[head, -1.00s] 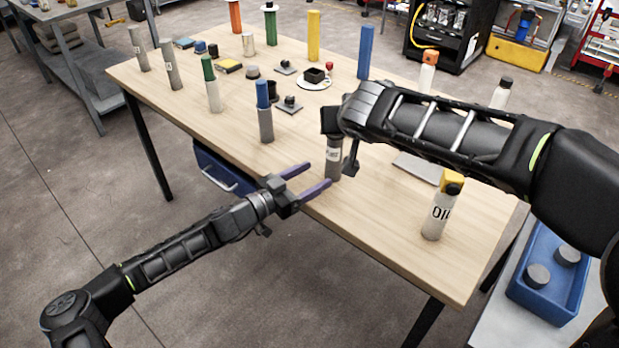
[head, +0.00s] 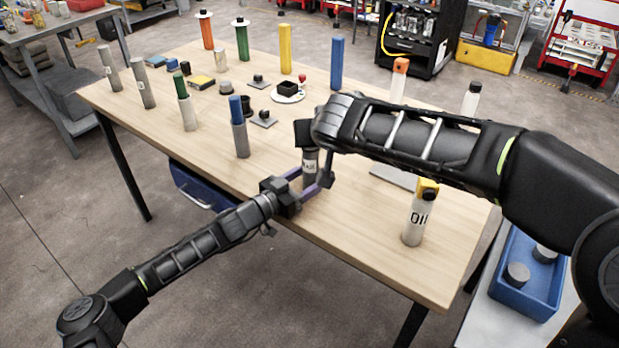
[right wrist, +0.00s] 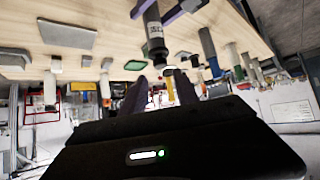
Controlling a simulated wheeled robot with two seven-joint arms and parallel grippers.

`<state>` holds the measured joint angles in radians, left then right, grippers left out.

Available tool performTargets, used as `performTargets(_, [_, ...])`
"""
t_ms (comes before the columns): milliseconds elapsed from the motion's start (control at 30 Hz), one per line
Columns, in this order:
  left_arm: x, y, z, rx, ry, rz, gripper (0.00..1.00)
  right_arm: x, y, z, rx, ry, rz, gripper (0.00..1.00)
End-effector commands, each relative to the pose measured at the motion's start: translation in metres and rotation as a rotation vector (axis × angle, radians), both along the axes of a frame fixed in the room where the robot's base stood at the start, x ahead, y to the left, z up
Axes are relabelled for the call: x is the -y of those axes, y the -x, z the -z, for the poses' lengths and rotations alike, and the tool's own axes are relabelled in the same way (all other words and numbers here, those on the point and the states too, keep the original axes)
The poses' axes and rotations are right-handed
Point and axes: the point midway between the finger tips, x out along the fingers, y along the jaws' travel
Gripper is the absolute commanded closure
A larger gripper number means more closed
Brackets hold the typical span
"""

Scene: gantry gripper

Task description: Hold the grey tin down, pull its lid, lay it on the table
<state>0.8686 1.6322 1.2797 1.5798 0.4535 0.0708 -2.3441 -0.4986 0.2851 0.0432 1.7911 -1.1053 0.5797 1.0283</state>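The grey tin (head: 310,165) stands upright near the table's front edge, with a white label; its top is hidden by my right gripper in the head view. In the right wrist view the picture is upside down, and the tin (right wrist: 153,28) ends in a dark lid (right wrist: 160,54) with a small knob. My left gripper (head: 309,177) has its purple fingers on either side of the tin's body, apart, and contact is not clear. My right gripper (right wrist: 160,90) is over the tin with its fingers apart and empty, pointing toward the lid; its fingertips are hidden in the head view.
A blue-topped grey cylinder (head: 239,130) stands left of the tin. A white bottle marked OIL (head: 415,215) stands to the right, and a grey plate (head: 392,178) lies behind it. Several other cylinders stand further back. Bare tabletop (head: 350,220) lies between the tin and the bottle.

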Motion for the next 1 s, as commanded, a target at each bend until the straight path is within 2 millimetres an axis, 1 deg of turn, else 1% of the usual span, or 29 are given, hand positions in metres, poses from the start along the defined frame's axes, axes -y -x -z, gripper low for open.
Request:
performTargets(33, [0.0,0.0,0.0,0.0,0.0,0.0,0.46,0.0,0.0,0.0,0.0,0.0,0.0,0.64])
performTargets(67, [0.0,0.0,0.0,0.0,0.0,0.0,0.49,0.0,0.0,0.0,0.0,0.0,0.0,0.64])
performTargets(600, [0.0,0.0,0.0,0.0,0.0,0.0,0.93,0.0,0.0,0.0,0.0,0.0,0.0,0.64])
performTargets(700, [0.0,0.0,0.0,0.0,0.0,0.0,1.0,0.0,0.0,0.0,0.0,0.0,0.0,0.64])
performTargets(767, [0.0,0.0,0.0,0.0,0.0,0.0,1.0,0.0,0.0,0.0,0.0,0.0,0.0,0.6])
performTargets(867, [0.0,0.0,0.0,0.0,0.0,0.0,1.0,-0.001,0.0,0.002,-0.001,-0.002,-0.009,0.52])
performTargets(933, [0.0,0.0,0.0,0.0,0.0,0.0,1.0,-0.002,0.0,0.007,-0.004,-0.005,-0.028,0.46])
performTargets(1000, [0.0,0.0,0.0,0.0,0.0,0.0,1.0,-0.005,0.0,0.015,-0.007,-0.013,-0.063,0.46])
